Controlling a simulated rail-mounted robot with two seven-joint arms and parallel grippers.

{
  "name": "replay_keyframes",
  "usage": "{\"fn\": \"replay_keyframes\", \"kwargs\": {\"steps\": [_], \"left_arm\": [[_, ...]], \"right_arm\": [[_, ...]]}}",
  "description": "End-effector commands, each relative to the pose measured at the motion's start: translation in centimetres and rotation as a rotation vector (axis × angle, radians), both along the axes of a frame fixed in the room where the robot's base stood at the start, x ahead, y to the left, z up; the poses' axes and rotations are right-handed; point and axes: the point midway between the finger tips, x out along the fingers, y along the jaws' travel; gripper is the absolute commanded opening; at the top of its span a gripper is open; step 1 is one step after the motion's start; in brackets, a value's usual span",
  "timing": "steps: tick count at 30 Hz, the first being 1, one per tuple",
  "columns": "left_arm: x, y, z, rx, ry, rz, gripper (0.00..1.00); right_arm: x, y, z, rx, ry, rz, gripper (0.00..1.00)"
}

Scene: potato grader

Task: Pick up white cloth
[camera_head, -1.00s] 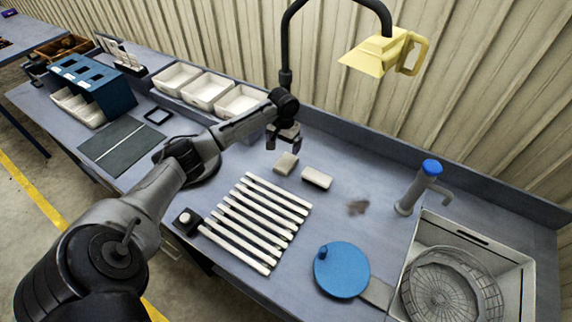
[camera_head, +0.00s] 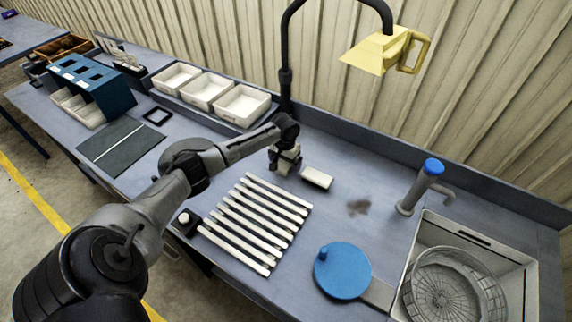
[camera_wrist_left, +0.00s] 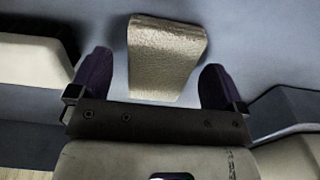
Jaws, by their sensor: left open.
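The white cloth (camera_wrist_left: 163,58) looks like a small folded, off-white textured pad on the blue-grey bench. In the left wrist view it lies between the two dark fingers, with a gap on each side. My left gripper (camera_head: 285,165) is open and low over it in the head view, where the gripper hides most of the cloth. The gripper also shows in the wrist view (camera_wrist_left: 156,80). Whether the fingertips touch the bench cannot be told. My right gripper is not in view.
A rack of white slats (camera_head: 255,222) is in front, white bins (camera_head: 242,104) behind left. A black lamp post (camera_head: 286,90) stands just behind. A blue disc (camera_head: 342,271) and sink (camera_head: 425,240) are right.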

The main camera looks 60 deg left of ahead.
Motion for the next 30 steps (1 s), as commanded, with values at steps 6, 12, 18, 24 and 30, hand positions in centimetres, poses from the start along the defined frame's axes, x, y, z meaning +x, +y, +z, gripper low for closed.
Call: {"fn": "replay_keyframes", "kwargs": {"steps": [6, 12, 18, 24, 30], "left_arm": [[0.01, 0.02, -0.04, 0.0, -0.001, 0.0, 0.95], [0.01, 0.03, -0.02, 0.0, -0.001, -0.001, 0.76], [0.01, 0.03, -0.01, 0.0, -0.001, -0.001, 0.56], [0.02, 0.03, 0.01, 0.0, -0.001, -0.001, 0.42], [0.02, 0.04, 0.15, 0.0, -0.001, -0.001, 0.42]], "right_arm": [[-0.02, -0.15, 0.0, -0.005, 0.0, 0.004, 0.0], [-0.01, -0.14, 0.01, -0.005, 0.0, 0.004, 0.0], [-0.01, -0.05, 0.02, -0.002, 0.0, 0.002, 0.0], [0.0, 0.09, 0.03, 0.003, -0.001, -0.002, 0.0], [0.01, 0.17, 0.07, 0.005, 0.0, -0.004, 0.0]]}}
